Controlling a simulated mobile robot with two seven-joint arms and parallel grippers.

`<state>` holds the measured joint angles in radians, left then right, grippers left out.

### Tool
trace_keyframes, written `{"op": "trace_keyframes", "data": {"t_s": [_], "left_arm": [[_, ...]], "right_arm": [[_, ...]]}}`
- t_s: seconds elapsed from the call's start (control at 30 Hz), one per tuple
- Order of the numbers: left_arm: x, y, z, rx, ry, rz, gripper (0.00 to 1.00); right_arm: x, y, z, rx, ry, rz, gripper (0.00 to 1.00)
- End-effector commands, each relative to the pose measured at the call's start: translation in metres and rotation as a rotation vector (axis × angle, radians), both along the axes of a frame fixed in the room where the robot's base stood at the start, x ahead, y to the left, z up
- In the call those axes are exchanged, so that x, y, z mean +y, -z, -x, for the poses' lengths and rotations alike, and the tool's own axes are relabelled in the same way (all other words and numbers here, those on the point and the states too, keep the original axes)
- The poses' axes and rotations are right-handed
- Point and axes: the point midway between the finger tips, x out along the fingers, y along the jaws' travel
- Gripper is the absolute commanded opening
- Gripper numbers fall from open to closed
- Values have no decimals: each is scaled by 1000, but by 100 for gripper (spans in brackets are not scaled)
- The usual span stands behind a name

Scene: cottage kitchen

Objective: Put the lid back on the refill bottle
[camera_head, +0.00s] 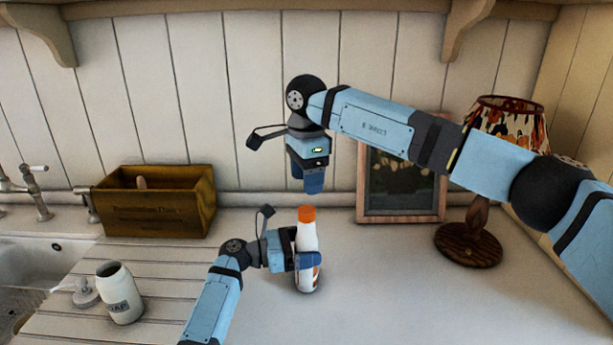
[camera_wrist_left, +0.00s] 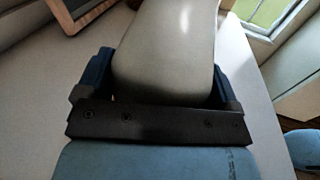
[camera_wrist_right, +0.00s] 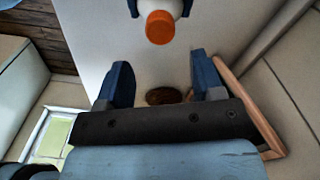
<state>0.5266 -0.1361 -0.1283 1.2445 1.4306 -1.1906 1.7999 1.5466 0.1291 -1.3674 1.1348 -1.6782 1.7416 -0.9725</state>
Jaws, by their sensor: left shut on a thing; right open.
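The refill bottle (camera_head: 307,238) is white with orange marks and stands roughly upright at mid counter. Its orange lid (camera_head: 306,213) sits on top; I cannot tell whether it is screwed tight. My left gripper (camera_head: 306,260) is shut around the bottle's lower body, whose pale side (camera_wrist_left: 165,55) fills the left wrist view between the fingers (camera_wrist_left: 155,85). My right gripper (camera_head: 312,184) is open and empty above the lid, pointing down. In the right wrist view the lid (camera_wrist_right: 160,27) is beyond the open fingers (camera_wrist_right: 163,85), apart from them.
A white soap bottle (camera_head: 120,295) without its pump stands at the left, with a pump (camera_head: 85,294) beside it near the sink (camera_head: 35,265). A wooden crate (camera_head: 155,212) is behind. A picture frame (camera_head: 366,215) and a lamp (camera_head: 469,244) stand at the right. The front right counter is clear.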

Motion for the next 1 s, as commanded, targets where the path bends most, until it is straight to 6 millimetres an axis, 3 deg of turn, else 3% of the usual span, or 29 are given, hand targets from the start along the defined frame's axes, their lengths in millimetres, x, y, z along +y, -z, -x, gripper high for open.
{"op": "trace_keyframes", "data": {"t_s": [0.27, 0.7, 1.0], "left_arm": [[0, 0, 0, 0, 0, 0, 20], [0, 0, 0, 0, 0, 0, 20], [0, 0, 0, 0, 0, 0, 20]], "right_arm": [[0, 5, 0, 1, 2, 0, 61], [0, 66, 0, 2, 3, 0, 61], [0, 81, 0, 0, 3, 0, 61]]}}
